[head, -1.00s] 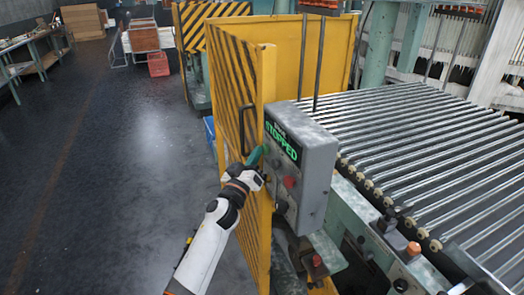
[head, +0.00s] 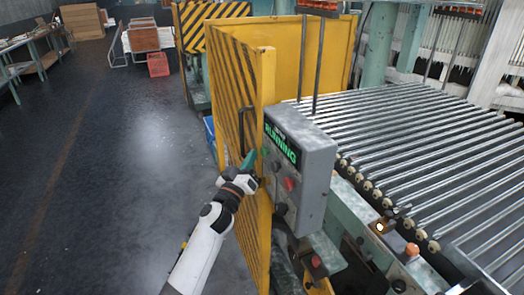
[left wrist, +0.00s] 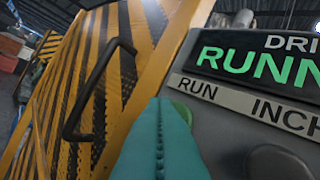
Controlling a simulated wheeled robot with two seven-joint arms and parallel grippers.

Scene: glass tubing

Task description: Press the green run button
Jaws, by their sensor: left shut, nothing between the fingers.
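The grey control box (head: 310,165) stands beside the yellow guard, and its display (head: 281,144) reads "RUNNING" in green letters. The display also shows in the left wrist view (left wrist: 260,62), above a label strip reading "RUN" and "INCH". My left gripper (head: 251,158) is shut and empty, its teal fingertips at the box's left edge. In the left wrist view the fingers (left wrist: 163,135) reach up to the green run button (left wrist: 184,111), which is mostly hidden behind them. I cannot tell whether they touch it. A red button (head: 289,184) sits lower on the box. My right gripper is out of view.
The striped yellow guard panel (head: 236,100) with a black handle (left wrist: 85,95) stands just left of the box. A roller conveyor with glass tubes (head: 430,150) lies to the right. Open floor (head: 120,160) is on the left.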

